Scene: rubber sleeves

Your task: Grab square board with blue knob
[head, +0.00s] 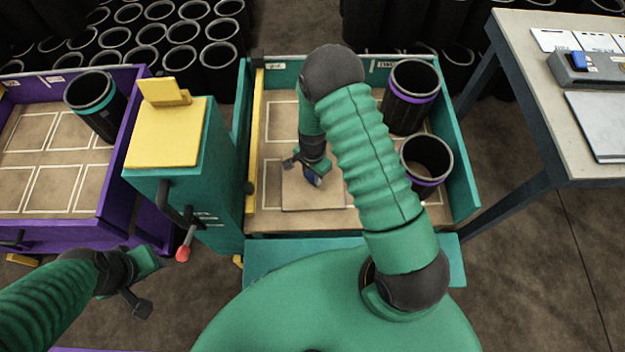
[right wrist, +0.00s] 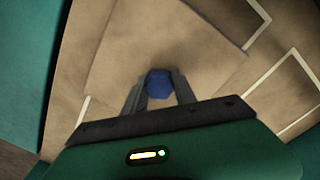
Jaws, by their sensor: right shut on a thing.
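The square board (head: 300,196) is a flat tan panel lying in the front part of the teal crate. Its blue knob (head: 313,178) shows beside my right gripper (head: 303,167). In the right wrist view the knob (right wrist: 160,84) sits between the two fingers of the right gripper (right wrist: 160,92), which is shut on it. The board (right wrist: 150,45) spreads out beyond the knob in that view. My left gripper (head: 145,282) is at the lower left, empty and away from the board, with its fingers spread apart.
The teal crate (head: 462,175) holds two black sleeves with purple bands (head: 410,97) (head: 427,160) at its right. A purple crate (head: 120,170) with a black sleeve (head: 95,103) is at left. A teal cabinet (head: 215,180) stands between the crates. A table (head: 540,100) is at right.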

